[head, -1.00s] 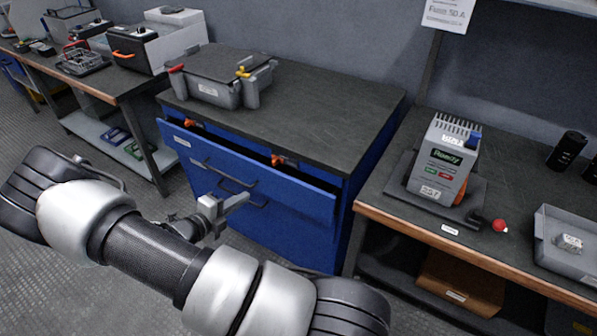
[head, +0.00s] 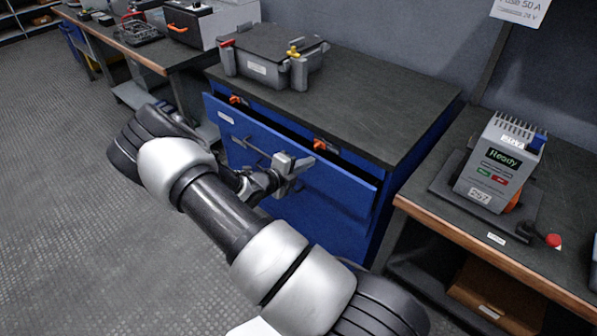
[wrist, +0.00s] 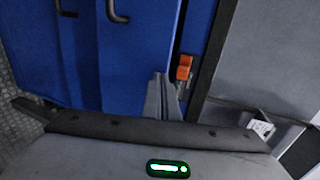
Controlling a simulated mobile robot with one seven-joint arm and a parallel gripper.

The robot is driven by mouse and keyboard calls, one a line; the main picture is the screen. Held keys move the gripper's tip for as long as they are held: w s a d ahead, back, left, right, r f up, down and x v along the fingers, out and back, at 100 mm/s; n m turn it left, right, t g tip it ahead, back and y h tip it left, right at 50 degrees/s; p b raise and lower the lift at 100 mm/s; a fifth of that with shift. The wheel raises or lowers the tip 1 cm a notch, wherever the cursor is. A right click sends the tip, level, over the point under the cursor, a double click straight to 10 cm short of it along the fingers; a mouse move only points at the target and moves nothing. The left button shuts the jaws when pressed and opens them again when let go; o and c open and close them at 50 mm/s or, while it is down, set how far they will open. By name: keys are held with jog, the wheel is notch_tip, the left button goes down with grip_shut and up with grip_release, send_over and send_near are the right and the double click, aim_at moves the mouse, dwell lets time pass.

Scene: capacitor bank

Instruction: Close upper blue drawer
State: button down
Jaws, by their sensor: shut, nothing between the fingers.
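The blue cabinet (head: 415,185) has a dark worktop. Its upper blue drawer (head: 345,192) is pulled partly out, with a dark gap along its top edge and orange items (head: 322,146) showing inside. The drawer front also shows in the wrist view (wrist: 140,45), with a dark handle (wrist: 117,12). My gripper (head: 303,165) is shut and empty, in front of the upper drawer near its top edge. In the wrist view my fingers (wrist: 160,80) show at the drawer's edge, near an orange item (wrist: 184,67). I cannot tell whether they touch the drawer.
A grey case (head: 268,60) stands on the cabinet's worktop. At right, a bench (head: 430,215) carries a grey device (head: 495,165) reading "Ready" and a red-knobbed lever (head: 553,240). Another bench (head: 150,55) stands at back left. The floor at left is clear.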

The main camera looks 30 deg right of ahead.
jog(key=shift+w+d, duration=0.1)
jog(key=shift+d, duration=0.15)
jog(key=shift+w+d+p, duration=0.2)
jog(key=shift+d, duration=0.4)
jog(key=shift+w+d+p, duration=0.15)
jog(key=shift+w+d, duration=0.05)
jog(key=shift+d, duration=0.35)
jog(key=shift+a, duration=0.1)
